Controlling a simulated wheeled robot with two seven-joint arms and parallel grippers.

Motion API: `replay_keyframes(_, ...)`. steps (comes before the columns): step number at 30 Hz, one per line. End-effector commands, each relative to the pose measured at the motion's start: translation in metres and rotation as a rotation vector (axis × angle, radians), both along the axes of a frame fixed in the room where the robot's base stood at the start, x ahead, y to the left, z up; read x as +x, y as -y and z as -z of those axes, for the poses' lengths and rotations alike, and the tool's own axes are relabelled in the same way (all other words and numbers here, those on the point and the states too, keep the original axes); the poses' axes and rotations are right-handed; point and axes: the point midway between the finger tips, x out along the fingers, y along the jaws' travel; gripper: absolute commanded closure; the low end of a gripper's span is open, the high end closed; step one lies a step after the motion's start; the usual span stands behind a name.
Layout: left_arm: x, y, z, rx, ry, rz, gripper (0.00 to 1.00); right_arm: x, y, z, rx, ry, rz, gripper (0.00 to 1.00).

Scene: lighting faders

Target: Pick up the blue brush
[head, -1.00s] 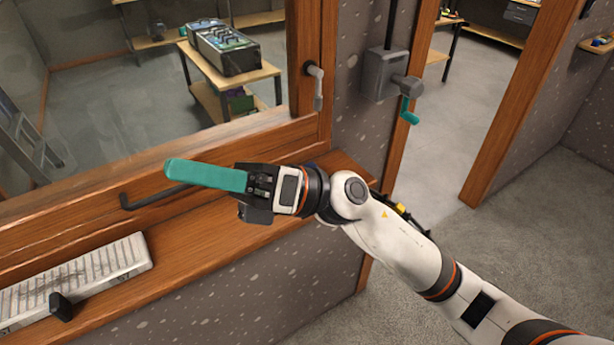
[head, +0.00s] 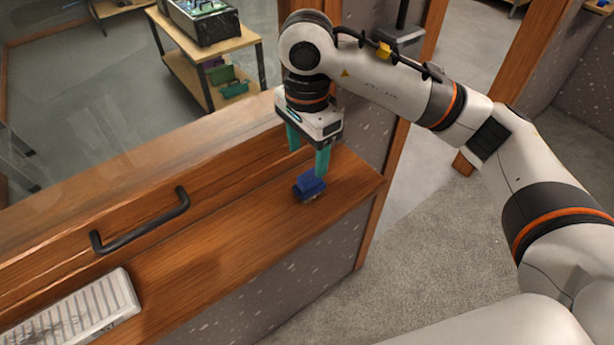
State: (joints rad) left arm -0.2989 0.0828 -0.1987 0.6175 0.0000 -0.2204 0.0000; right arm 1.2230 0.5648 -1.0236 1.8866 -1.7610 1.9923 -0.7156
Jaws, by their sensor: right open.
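The blue brush (head: 309,186) lies on the wooden ledge (head: 225,237) near its right end, with a blue top and a darker lower part. My right gripper (head: 308,163) points down just above and slightly behind the brush. Its two teal fingers are apart with nothing between them. One fingertip overlaps the top edge of the brush in the picture; I cannot tell whether it touches. My left gripper is out of view.
A black handle (head: 140,222) sticks out from the wooden window frame left of the brush. A white slatted box (head: 75,312) lies on the ledge at lower left. A wooden cart (head: 206,58) stands behind the glass. The ledge between box and brush is clear.

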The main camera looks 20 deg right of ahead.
Motion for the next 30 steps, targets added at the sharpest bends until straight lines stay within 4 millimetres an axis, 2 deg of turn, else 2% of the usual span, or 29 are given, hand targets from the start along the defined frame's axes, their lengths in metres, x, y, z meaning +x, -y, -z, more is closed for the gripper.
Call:
replay_keyframes(2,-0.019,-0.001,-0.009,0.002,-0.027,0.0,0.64,-0.001,0.0,0.011,-0.001,-0.005,-0.001,0.38)
replay_keyframes(5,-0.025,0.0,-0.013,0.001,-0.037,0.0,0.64,-0.001,0.0,0.024,0.002,-0.004,-0.001,0.38)
replay_keyframes(10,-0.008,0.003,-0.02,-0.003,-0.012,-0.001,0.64,-0.002,0.0,0.036,0.003,-0.004,-0.003,0.38)
replay_keyframes(15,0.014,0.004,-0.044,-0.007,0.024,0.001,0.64,-0.005,0.005,0.057,0.001,-0.008,-0.001,0.38)
replay_keyframes(21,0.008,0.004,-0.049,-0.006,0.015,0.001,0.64,-0.004,0.004,0.082,0.004,-0.003,-0.003,0.38)
replay_keyframes(28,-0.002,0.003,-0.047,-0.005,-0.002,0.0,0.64,-0.004,0.004,0.085,0.005,0.0,-0.004,0.38)
replay_keyframes(29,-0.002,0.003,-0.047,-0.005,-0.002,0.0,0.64,-0.004,0.004,0.085,0.005,0.0,-0.004,0.4)
replay_keyframes(30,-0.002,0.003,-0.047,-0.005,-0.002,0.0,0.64,-0.004,0.004,0.085,0.005,0.0,-0.004,0.46)
